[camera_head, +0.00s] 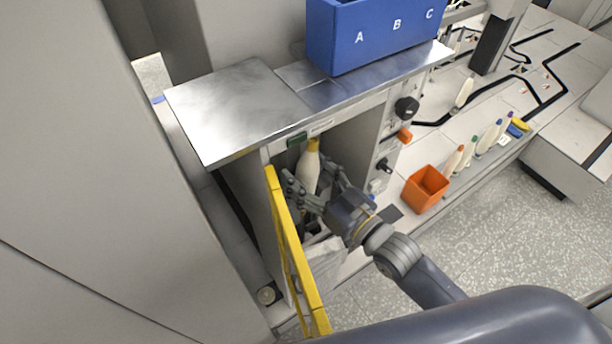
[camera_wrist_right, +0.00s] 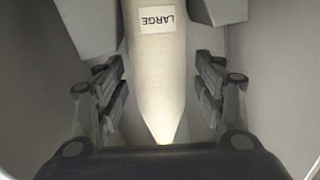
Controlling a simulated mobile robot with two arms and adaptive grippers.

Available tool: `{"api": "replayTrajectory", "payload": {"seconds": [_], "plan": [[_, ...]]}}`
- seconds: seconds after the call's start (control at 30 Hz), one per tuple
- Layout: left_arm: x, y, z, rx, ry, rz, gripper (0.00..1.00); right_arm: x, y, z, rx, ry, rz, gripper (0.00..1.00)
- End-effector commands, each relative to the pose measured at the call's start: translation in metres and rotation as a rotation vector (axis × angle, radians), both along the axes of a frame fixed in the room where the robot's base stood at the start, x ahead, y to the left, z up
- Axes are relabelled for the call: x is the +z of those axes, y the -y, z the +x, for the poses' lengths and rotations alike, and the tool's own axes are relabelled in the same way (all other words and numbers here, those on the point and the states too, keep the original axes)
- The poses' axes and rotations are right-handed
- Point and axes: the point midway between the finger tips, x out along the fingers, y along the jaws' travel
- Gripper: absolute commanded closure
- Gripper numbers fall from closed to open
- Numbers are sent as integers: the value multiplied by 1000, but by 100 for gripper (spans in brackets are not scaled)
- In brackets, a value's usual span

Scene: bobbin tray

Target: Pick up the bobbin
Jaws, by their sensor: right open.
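A cream bobbin (camera_head: 309,172) with a yellow top stands inside the open cabinet under the metal counter. My right gripper (camera_head: 318,187) reaches into the cabinet with a finger on each side of the bobbin. In the right wrist view the bobbin (camera_wrist_right: 158,70) bears a label reading LARGE. The open fingers of my right gripper (camera_wrist_right: 160,95) flank it there, with gaps visible on both sides. The bobbin's lower end is partly hidden by the gripper in the head view. My left gripper is not in view.
A yellow-edged door (camera_head: 290,255) stands open left of my right arm. The metal counter (camera_head: 225,105) overhangs the cabinet and carries a blue bin (camera_head: 340,60) marked A, B, C. An orange box (camera_head: 425,190) and several other bobbins (camera_head: 468,150) are at the right.

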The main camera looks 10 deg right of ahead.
Motion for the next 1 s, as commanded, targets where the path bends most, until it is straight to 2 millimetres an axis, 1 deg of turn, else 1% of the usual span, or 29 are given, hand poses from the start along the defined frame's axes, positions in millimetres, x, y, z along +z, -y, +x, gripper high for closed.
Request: {"api": "replayTrajectory", "payload": {"seconds": [0.13, 0.17, 0.2, 0.27, 0.3, 0.37, 0.77, 0.9, 1.0], "plan": [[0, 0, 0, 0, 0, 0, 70, 0, 0, 0, 0, 0, 0, 37], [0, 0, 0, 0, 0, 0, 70, 0, 0, 0, 0, 0, 0, 44], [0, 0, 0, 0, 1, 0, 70, 0, 0, 0, 0, 0, 0, 53], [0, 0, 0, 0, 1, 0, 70, 0, 0, 0, 0, 0, 0, 66], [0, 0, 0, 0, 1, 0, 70, 0, 0, 0, 0, 0, 0, 76], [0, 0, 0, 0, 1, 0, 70, 0, 0, 0, 0, 0, 0, 88], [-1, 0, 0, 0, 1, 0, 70, 3, 1, -1, 0, 3, 1, 88], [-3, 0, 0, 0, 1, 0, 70, 10, 3, -4, 0, 3, 1, 88], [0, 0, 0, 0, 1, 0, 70, 26, 2, -3, 0, 5, 3, 88]]}}
